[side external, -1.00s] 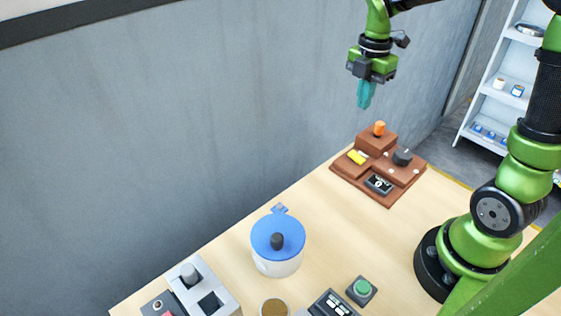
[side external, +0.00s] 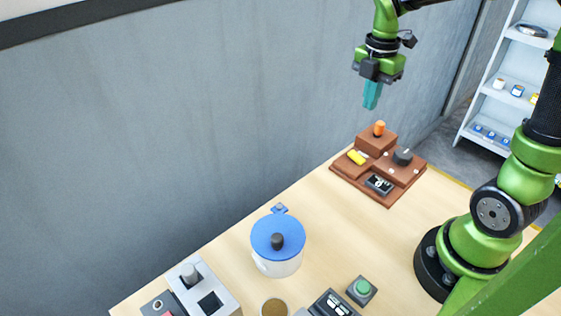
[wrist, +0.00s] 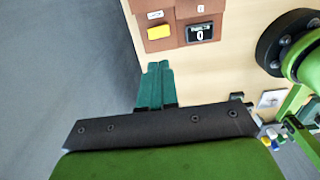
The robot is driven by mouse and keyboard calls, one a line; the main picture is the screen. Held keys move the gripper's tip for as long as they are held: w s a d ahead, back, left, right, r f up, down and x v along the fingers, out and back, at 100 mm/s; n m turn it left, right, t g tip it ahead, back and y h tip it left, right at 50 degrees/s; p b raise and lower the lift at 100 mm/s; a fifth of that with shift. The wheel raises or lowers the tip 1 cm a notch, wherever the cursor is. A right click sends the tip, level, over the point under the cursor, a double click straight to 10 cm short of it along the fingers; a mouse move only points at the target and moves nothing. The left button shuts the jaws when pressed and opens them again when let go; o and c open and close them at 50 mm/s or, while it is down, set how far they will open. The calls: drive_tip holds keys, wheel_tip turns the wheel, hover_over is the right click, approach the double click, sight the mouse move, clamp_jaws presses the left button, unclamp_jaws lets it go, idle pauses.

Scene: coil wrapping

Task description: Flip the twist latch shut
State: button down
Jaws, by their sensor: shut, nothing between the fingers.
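My gripper (side external: 372,95) is shut and empty, with its teal fingers pointing down in the air above the far end of the table. In the wrist view its fingertips (wrist: 159,68) lie together. Below it stands a stepped brown block (side external: 388,194). On the block are an orange knob (side external: 379,128), a yellow piece (side external: 357,158), a dark round dial with a pointer (side external: 402,156) and a small black display (side external: 378,184). I cannot tell which part is the twist latch.
A white pot with a blue lid (side external: 278,238), a green button box (side external: 361,289), a brown-topped round container (side external: 275,308) and a grey box with a knob (side external: 207,291) stand nearer. A grey wall (side external: 180,140) runs behind the table. Shelves (side external: 505,75) stand at the far right.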

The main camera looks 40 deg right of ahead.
wheel_tip(320, 180, up, 14)
drive_tip(key=s, duration=0.3)
drive_tip(key=shift+f, duration=0.15)
